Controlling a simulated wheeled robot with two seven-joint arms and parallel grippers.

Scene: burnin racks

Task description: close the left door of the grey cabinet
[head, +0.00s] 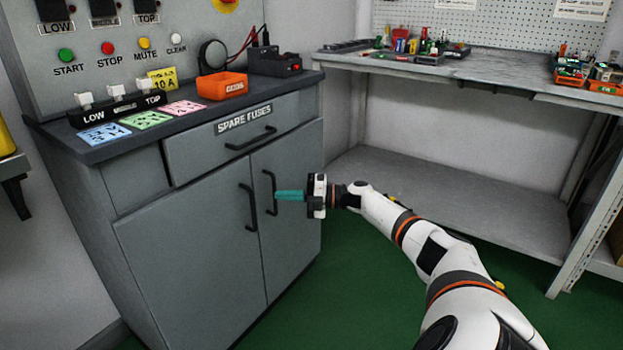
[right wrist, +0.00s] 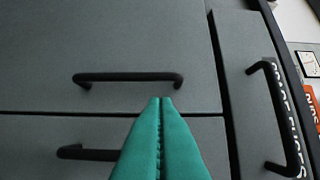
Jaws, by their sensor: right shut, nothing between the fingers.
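The grey cabinet's left door (head: 190,250) looks about flush with the right door (head: 292,225); I cannot tell whether it is fully shut. The left door has a vertical black bar handle (head: 248,208), and the right door has another (head: 269,192). My right gripper (head: 276,195) is shut and empty, its teal fingers pointing at the doors and overlapping the right handle in the head view. In the right wrist view its fingertips (right wrist: 162,101) lie over the door seam, below the left door's handle (right wrist: 128,78). Contact cannot be told. My left gripper is out of view.
Above the doors is the SPARE FUSES drawer (head: 240,135) with its own bar handle. The dark countertop (head: 190,122) carries an orange bin (head: 222,85), coloured cards and switches. A grey workbench (head: 430,68) stands at the right. Green floor (head: 350,290) is clear before the cabinet.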

